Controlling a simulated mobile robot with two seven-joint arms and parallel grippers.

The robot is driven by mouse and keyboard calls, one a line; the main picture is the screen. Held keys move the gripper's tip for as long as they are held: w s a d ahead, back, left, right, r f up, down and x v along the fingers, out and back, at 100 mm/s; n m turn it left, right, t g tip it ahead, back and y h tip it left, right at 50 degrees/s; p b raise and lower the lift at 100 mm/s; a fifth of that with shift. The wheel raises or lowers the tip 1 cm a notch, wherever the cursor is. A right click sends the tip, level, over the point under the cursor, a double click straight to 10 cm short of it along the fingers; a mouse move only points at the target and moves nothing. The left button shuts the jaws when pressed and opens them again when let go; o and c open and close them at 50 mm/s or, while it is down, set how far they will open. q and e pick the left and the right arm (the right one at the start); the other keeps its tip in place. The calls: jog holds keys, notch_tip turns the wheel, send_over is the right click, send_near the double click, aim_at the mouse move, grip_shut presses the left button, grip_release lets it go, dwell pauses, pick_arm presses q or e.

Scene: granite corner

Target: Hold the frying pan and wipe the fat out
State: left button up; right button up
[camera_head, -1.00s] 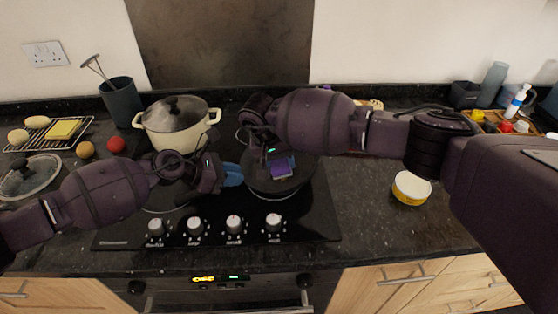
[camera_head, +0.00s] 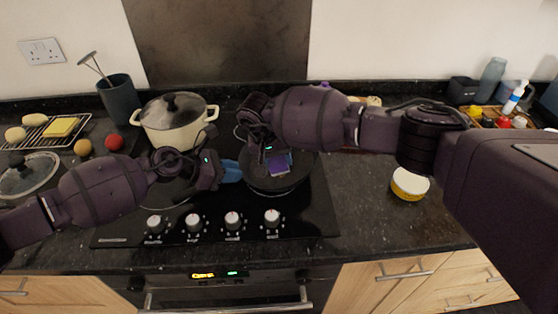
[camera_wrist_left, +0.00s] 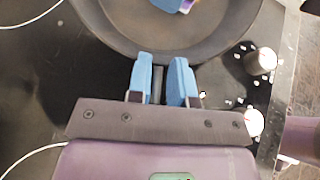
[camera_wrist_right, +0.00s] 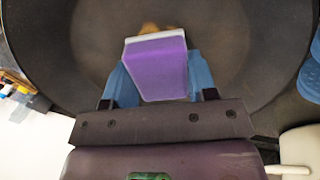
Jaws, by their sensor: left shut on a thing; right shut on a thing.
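The dark frying pan (camera_head: 292,180) sits on the right part of the black hob. My left gripper (camera_head: 231,172) is at the pan's left side; in the left wrist view its blue fingers (camera_wrist_left: 160,85) are shut on the handle, just outside the rim. My right gripper (camera_head: 277,158) is over the pan, shut on a purple sponge with a pale edge (camera_wrist_right: 157,68). In the right wrist view the sponge is inside the pan, and a yellowish-brown patch of fat (camera_wrist_right: 150,28) shows just beyond it. The arm hides part of the pan in the head view.
A cream lidded pot (camera_head: 174,122) stands on the hob at the back left. A white and yellow tub (camera_head: 409,184) stands on the counter to the right. A rack with food (camera_head: 48,132) and a glass lid (camera_head: 30,172) are at the left.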

jog(key=shift+w+a+f, duration=0.1)
jog(key=shift+w+a, duration=0.15)
jog(key=shift+w, duration=0.35)
jog(key=shift+w+a+f, duration=0.1)
jog(key=shift+w+a, duration=0.15)
jog(key=shift+w, duration=0.35)
jog(key=shift+s, duration=0.1)
jog(key=shift+s+d+r, duration=0.1)
jog(key=shift+s+d, duration=0.25)
jog(key=shift+s, duration=0.4)
jog(key=shift+s+d+r, duration=0.1)
jog(key=shift+s+d, duration=0.25)
jog(key=shift+s, duration=0.35)
jog(key=shift+s+a+f, duration=0.1)
jog(key=shift+s+f, duration=0.1)
jog(key=shift+f, duration=0.05)
jog(key=shift+w+a+f, duration=0.1)
jog(key=shift+w+a, duration=0.2)
jog(key=shift+w, duration=0.25)
jog(key=shift+w+a+f, duration=0.1)
jog(key=shift+w+a, duration=0.2)
jog(key=shift+w, duration=0.2)
jog(key=shift+w+a+r, duration=0.15)
jog(key=shift+w+a, duration=0.05)
jog(key=shift+w, duration=0.4)
